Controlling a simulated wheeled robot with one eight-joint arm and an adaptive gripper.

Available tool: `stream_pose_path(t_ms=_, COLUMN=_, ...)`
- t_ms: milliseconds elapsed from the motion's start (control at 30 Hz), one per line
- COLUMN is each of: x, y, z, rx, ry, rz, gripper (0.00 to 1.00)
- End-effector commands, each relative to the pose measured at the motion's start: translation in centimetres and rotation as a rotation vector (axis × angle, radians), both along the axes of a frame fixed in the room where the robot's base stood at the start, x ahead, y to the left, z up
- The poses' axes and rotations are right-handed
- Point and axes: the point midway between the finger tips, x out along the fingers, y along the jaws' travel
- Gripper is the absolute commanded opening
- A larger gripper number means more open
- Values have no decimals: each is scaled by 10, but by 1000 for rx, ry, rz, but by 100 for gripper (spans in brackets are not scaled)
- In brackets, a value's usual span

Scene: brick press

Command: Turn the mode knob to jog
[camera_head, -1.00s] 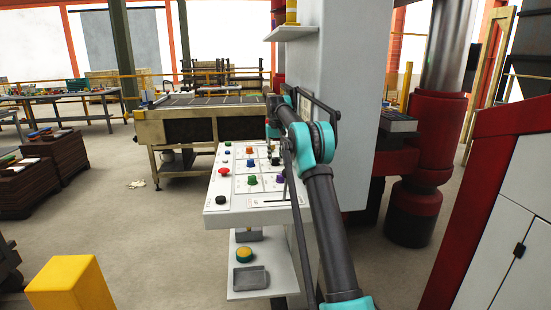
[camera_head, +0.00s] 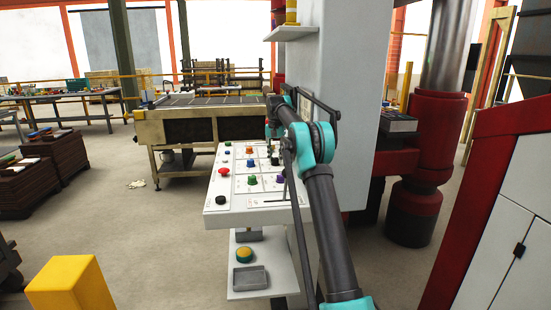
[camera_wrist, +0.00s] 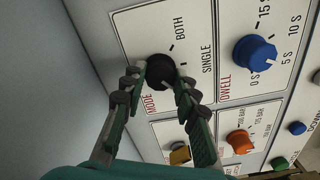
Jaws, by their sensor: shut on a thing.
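The mode knob (camera_wrist: 160,66) is black and round, on a white panel beside the red word MODE. The labels BOTH and SINGLE show near it; no jog label can be read. My gripper (camera_wrist: 162,78) has one finger on each side of the knob and is shut on it. The fingers cover part of the knob's rim and the panel beside it. In the head view the white control panel (camera_head: 214,208) stands in the middle, with my arm reaching over its right side. The knob and fingertips are too small there to tell apart.
A blue dwell knob (camera_wrist: 254,52) sits close to the mode knob, and an orange knob (camera_wrist: 240,141) lies below. In the head view a red button (camera_head: 223,171) is on the panel's left. A white column (camera_head: 352,120) rises behind.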

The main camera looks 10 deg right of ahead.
Motion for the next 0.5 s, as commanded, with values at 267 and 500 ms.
stream_pose_path(t_ms=267, x=0, y=0, z=1, rx=0, ry=-2, rz=-1, gripper=0)
stream_pose_path(t_ms=500, x=0, y=0, z=0, rx=0, ry=-1, rz=0, gripper=50)
